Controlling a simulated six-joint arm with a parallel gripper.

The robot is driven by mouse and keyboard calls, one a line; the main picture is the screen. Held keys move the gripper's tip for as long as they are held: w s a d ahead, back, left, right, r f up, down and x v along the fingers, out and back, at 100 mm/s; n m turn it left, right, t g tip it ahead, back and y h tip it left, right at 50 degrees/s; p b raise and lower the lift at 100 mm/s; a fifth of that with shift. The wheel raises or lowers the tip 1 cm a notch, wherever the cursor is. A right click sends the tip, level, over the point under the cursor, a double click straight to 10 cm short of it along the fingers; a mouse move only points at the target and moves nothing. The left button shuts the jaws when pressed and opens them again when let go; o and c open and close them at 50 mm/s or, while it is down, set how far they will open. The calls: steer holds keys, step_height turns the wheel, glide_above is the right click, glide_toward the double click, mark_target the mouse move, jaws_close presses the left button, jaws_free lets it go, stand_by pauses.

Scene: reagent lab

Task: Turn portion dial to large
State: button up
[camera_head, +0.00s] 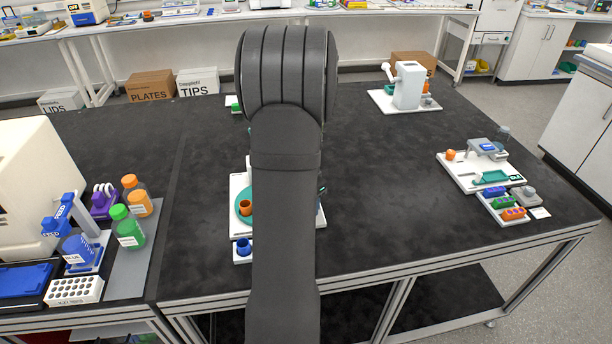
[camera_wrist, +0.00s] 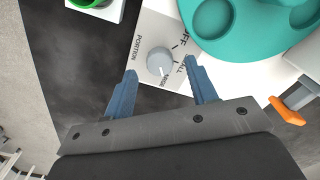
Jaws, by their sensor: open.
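The portion dial (camera_wrist: 160,61) is a round grey knob on a white panel (camera_wrist: 150,30) printed "PORTION", seen in the wrist view. Marks and labels ring it: "OFF" at its upper right, one ending in "ALL" at its right, partly hidden, and a small one below it. A light line on the knob seems to point down toward the small lower label, but I cannot be sure. My gripper (camera_wrist: 161,72) is open, with one blue finger on each side of the knob's lower part. I cannot tell whether they touch it. In the head view my arm hides the dial.
A teal round plate (camera_wrist: 235,35) lies beside the panel, and an orange lever (camera_wrist: 287,111) sits to the right. A green round item (camera_wrist: 92,2) is at the upper left. In the head view, bottles (camera_head: 130,226) stand left, and the table's centre right is clear.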

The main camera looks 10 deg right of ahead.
step_height(320, 180, up, 15)
stand_by(0.6)
step_height(320, 180, down, 18)
steer(key=shift+r, duration=0.25)
stand_by(0.4)
steer(key=shift+r, duration=0.1)
